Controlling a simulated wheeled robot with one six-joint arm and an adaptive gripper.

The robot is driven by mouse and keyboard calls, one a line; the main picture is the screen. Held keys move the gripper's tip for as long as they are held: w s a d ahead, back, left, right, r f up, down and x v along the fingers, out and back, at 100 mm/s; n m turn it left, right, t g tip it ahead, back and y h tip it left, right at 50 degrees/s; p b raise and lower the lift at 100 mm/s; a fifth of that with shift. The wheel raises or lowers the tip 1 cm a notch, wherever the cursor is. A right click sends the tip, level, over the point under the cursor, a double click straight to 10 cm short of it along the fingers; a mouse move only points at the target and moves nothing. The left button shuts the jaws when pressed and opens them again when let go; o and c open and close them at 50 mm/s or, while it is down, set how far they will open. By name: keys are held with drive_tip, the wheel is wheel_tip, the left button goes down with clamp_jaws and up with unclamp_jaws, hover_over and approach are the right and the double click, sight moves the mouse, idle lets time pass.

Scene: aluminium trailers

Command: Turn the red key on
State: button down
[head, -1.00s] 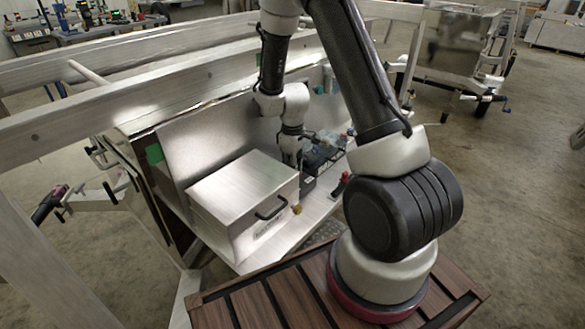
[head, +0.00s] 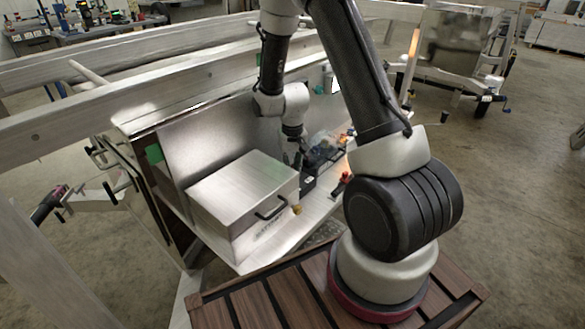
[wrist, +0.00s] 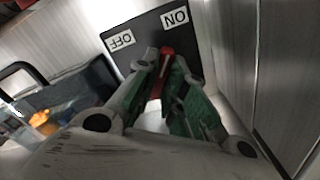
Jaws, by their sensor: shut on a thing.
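The red key (wrist: 167,54) stands on a black plate (wrist: 142,65) with white OFF and ON labels, which appear upside down in the wrist view. The key's visible end lies between the two labels. My gripper (wrist: 164,66) is shut on the red key, with its green-padded fingers on either side of it.
A closed metal box (head: 240,195) with a black handle stands left of my gripper. An orange glow (head: 415,42) shows on an upright post.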

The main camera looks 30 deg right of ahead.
drive_tip(key=shift+m, duration=0.9)
drive_tip(key=c, duration=1.5)
unclamp_jaws()
drive_tip(key=shift+r, duration=0.15)
wheel_tip(320, 180, up, 12)
drive_tip(key=shift+f, duration=0.1)
